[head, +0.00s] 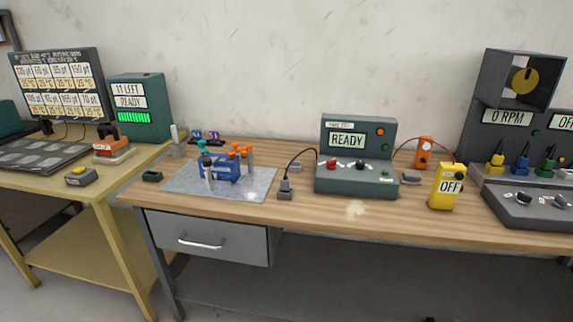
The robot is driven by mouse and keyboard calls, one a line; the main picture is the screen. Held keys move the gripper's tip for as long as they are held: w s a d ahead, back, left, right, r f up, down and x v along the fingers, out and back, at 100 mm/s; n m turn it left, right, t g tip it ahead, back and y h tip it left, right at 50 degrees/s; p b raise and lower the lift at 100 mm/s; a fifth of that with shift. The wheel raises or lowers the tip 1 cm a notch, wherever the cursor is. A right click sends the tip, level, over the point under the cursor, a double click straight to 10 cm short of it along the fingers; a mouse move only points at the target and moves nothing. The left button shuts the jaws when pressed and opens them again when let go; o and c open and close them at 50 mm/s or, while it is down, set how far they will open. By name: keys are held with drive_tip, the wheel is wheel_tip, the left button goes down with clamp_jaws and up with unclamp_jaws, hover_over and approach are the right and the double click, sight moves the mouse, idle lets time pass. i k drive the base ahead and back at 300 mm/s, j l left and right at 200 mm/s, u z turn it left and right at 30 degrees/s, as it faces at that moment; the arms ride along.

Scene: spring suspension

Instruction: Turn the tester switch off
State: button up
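A grey-green console (356,158) with a screen reading READY stands on the middle of the wooden workbench. Its sloped front carries a red knob (332,164), a dark switch or knob and a small green button; their exact positions are too small to tell. A yellow handheld device (447,187) stands to its right, upright, with a display reading OFF. I cannot tell for certain which of these is the tester. My gripper is not in view.
The wooden workbench (400,222) has a grey mat (245,190) with a blue rack of capped tubes. A cable and small block lie left of the console. An orange device (424,152) stands behind. At right is a dark 0 RPM unit (508,118); at left, a yellow table with a monitor.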

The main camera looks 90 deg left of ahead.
sight(331, 164)
drive_tip(key=u, duration=2.8)
